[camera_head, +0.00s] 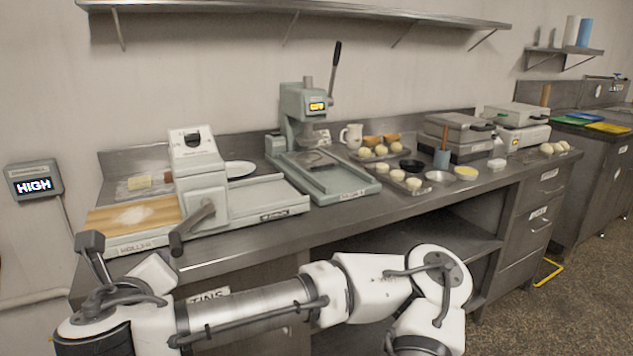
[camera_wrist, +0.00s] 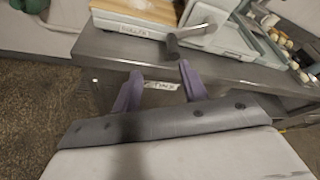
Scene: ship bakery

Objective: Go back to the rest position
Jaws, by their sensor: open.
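My gripper (camera_wrist: 160,88) shows in the wrist view with its two purple fingers spread apart and nothing between them. It is in front of the steel counter (camera_wrist: 110,47), near the front edge with a paper label (camera_wrist: 162,86). In the head view my white arm (camera_head: 375,285) crosses the foreground in front of the counter. The gripper itself cannot be made out in the head view.
On the counter stand a dough roller machine (camera_head: 203,180), a lever press (camera_head: 305,105), trays of dough balls (camera_head: 400,182) and flat griddles (camera_head: 462,135). A wall shelf (camera_head: 300,8) hangs above. Open floor (camera_head: 570,300) lies to the right.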

